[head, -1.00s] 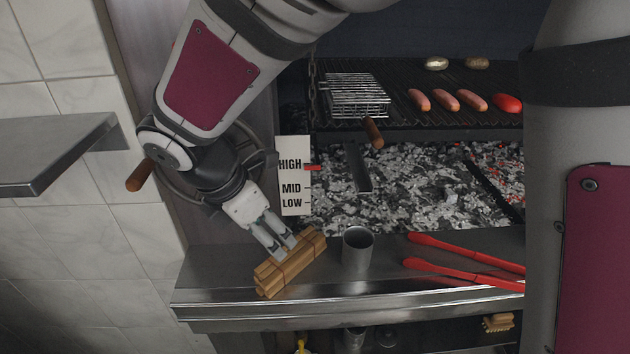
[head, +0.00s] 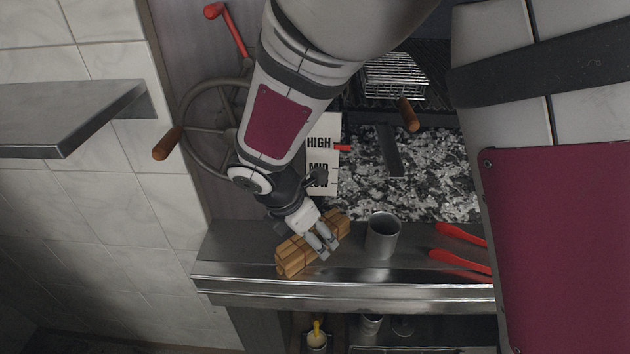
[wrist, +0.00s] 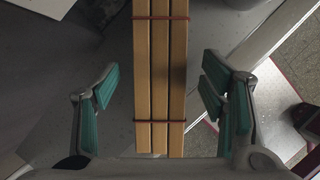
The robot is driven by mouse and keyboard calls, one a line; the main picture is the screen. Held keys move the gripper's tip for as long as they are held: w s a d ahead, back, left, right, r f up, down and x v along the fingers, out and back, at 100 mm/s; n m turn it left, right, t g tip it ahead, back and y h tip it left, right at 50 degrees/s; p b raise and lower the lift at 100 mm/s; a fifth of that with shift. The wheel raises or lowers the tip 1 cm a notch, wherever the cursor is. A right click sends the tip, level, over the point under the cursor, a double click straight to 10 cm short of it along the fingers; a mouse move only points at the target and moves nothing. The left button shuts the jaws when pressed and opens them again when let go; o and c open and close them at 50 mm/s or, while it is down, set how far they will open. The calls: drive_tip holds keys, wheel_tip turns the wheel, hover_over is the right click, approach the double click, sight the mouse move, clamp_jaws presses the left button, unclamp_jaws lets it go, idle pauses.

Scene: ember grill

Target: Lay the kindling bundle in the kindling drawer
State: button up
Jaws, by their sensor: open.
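The kindling bundle (head: 296,254), several pale wood sticks tied with two dark bands, lies on the steel ledge in front of the grill. It also shows in the wrist view (wrist: 160,75), running up the middle between the fingers. My gripper (head: 322,247) is over the right part of the bundle in the head view. In the wrist view my gripper (wrist: 165,95) is open, with a finger on each side of the bundle and a gap on both sides. I cannot make out the kindling drawer in these frames.
A metal cup (head: 382,238) stands just right of the bundle. Red tongs (head: 462,262) lie farther right on the steel ledge (head: 235,262). A lower shelf holds a container with a yellow handle (head: 317,340). A handwheel (head: 190,125) is on the left wall.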

drive_tip(key=shift+x, duration=0.95)
drive_tip(key=c, duration=1.5)
drive_tip(key=shift+r, duration=0.1)
drive_tip(key=shift+c, duration=0.2)
